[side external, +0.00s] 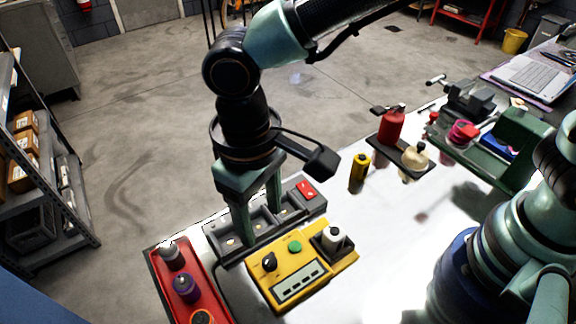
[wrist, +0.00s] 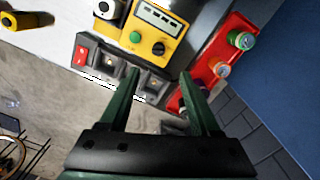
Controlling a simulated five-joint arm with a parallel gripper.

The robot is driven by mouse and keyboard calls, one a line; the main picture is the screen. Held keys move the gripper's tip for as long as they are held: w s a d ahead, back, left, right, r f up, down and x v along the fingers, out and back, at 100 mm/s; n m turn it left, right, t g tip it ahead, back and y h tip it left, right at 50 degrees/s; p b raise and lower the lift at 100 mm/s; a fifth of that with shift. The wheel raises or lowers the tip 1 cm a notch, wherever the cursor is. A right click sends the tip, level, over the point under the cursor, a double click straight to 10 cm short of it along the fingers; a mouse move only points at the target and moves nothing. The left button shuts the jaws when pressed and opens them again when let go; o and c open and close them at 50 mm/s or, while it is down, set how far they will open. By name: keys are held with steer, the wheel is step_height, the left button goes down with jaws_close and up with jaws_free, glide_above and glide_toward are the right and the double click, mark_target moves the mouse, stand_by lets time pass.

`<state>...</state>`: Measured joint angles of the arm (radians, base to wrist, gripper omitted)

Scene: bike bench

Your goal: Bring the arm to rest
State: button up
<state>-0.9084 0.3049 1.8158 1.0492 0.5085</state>
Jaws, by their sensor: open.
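My gripper (side external: 258,225) points down with its two green fingers apart and nothing between them. In the side view its fingers stand over the grey dock (side external: 316,207), which has several bays and a red switch (side external: 306,189). I cannot tell whether the fingertips touch the dock. In the wrist view the open fingers (wrist: 155,78) frame the dock's edge, and the visible bays look empty. The yellow tester (side external: 322,285), with a black knob and green button, is beside the dock. A white-topped cylinder (side external: 331,237) stands in the tester's black holder.
A red tray (side external: 167,284) at the left holds grey, purple and orange-topped cylinders. A yellow cylinder (side external: 359,172) stands on the white bench. Behind it, a black tray (side external: 385,151) carries a red bottle (side external: 391,126) and a cream bottle (side external: 414,160). The bench's middle is clear.

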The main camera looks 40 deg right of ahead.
steer(key=w+d+r+m+t+y, duration=0.1)
steer(key=w+d+r, duration=0.4)
steer(key=d, duration=0.3)
steer(key=d+r+m+t, duration=0.1)
steer(key=d+r+t, duration=0.1)
steer(key=d, duration=1)
steer(key=s+d+r+m+t, duration=0.1)
steer(key=d+r+m+t, duration=0.1)
steer(key=d, duration=1)
steer(key=shift+s+r+m+t+h, duration=0.2)
steer(key=shift+r+m+t+h, duration=0.1)
steer(key=shift+r+t, duration=0.1)
